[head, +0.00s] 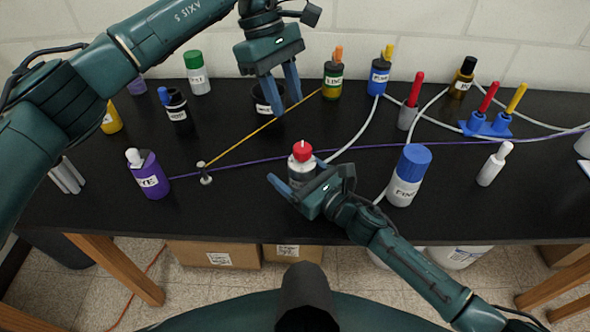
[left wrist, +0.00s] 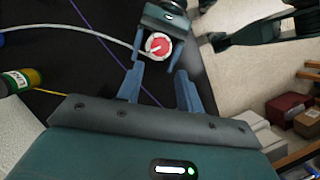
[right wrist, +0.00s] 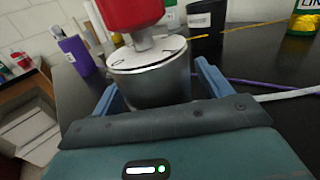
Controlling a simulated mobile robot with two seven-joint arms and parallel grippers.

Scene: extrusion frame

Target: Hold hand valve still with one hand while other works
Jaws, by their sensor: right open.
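The hand valve appears to be the grey metal cylinder with a red knob (head: 301,152) near the front middle of the table. In the right wrist view the metal body (right wrist: 150,85) stands upright between the fingers of my right gripper (right wrist: 158,85). That gripper is open around it; contact cannot be told. In the head view, my right gripper (head: 303,182) reaches it from the front right, partly hiding its body. My left gripper (head: 284,108) is open and empty, above and behind the valve. The left wrist view shows the red knob (left wrist: 158,46) beyond its parted fingers (left wrist: 158,88).
A purple bottle (head: 149,175) stands to the left, beside a small post (head: 205,174) with a yellow cord. A white bottle with a blue cap (head: 408,176) stands close to the right. Several bottles line the back. White tubes and a purple cord cross the black table.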

